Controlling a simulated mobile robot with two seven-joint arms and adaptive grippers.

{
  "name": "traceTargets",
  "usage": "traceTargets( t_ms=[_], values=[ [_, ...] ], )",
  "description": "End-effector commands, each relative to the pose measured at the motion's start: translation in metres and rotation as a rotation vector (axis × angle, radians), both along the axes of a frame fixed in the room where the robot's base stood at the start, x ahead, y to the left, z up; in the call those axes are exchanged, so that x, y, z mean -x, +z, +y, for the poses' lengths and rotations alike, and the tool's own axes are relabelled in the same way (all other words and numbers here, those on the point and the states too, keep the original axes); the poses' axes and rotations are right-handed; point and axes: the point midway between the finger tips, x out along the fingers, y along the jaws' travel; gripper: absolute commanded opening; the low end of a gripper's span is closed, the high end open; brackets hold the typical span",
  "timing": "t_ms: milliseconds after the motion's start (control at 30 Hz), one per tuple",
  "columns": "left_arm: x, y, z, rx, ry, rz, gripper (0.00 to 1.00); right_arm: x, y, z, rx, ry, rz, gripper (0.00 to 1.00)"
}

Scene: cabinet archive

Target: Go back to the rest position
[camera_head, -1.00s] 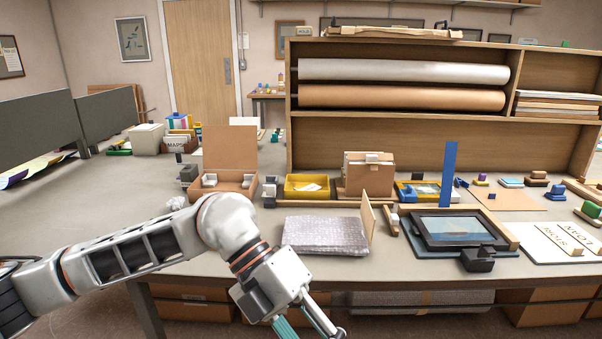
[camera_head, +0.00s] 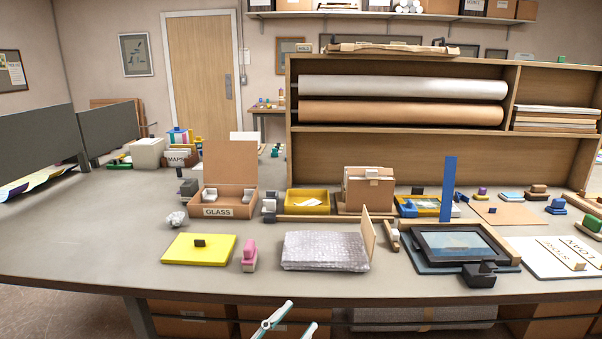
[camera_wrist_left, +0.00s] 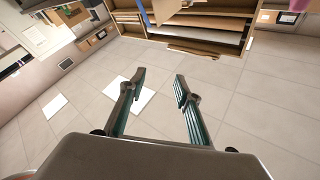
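My left gripper (camera_head: 284,320) shows at the bottom edge of the head view, in front of the table's front edge and below the tabletop. Only its fingers are in the picture there. In the left wrist view its two teal fingers (camera_wrist_left: 160,92) stand apart with only floor tiles between them, so it is open and empty. My right gripper is in neither view.
The table (camera_head: 80,240) has a bubble-wrapped packet (camera_head: 325,251), a yellow pad (camera_head: 198,249), a pink-topped block (camera_head: 249,256), a GLASS box (camera_head: 223,195) and a dark frame (camera_head: 455,246) near its front. Boxes (camera_head: 195,318) stand below. Open floor shows in the wrist view.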

Motion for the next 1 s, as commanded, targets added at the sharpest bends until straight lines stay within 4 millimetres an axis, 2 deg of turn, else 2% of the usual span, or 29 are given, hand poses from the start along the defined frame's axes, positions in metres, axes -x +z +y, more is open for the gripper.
traceTargets(
  t_ms=[33, 133, 233, 400, 500, 600, 733, 1000],
  values=[
    [0.000, -0.033, 0.017, 0.002, 0.062, 0.097, 0.33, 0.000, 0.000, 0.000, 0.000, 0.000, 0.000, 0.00],
    [0.006, -0.093, 0.052, -0.015, 0.171, 0.269, 0.33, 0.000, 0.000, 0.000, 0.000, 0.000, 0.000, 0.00],
    [0.022, -0.152, 0.084, -0.038, 0.263, 0.435, 0.33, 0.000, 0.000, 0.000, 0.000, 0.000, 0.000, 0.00],
    [0.074, -0.244, 0.133, -0.092, 0.386, 0.701, 0.33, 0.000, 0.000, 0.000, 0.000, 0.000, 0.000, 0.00],
    [0.109, -0.285, 0.156, -0.123, 0.435, 0.831, 0.33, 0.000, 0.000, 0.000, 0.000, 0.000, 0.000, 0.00],
    [0.139, -0.313, 0.172, -0.150, 0.467, 0.927, 0.33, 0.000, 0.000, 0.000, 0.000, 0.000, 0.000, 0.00],
    [0.162, -0.332, 0.184, -0.169, 0.488, 0.997, 0.33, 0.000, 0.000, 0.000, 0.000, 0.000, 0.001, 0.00],
    [0.168, -0.336, 0.187, -0.173, 0.493, 1.014, 0.33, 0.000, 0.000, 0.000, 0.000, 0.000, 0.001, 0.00]
  ],
)
